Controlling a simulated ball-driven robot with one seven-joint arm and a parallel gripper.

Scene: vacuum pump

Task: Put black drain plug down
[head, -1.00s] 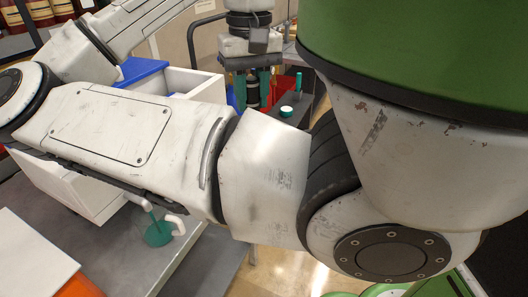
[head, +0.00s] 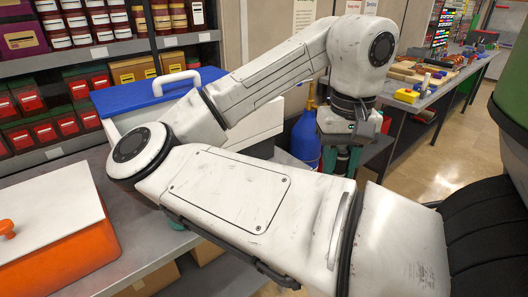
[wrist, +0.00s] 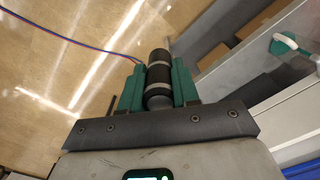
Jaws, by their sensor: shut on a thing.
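The black drain plug (wrist: 158,62) is a dark cylinder with pale grey bands. In the wrist view it stands between the two green fingers of my gripper (wrist: 158,82), which is shut on it. The plug's end reaches past the fingertips, with bare floor behind it in the picture. In the head view my gripper (head: 342,160) hangs fingers down, beyond my forearm and right of the white box.
A white box with a blue lid (head: 130,97) and an orange box with a white lid (head: 75,262) stand on the grey bench. A blue bottle (head: 306,140) is left of my gripper. A teal item with a white handle (wrist: 285,42) is on the bench. Open floor (head: 440,165) lies right.

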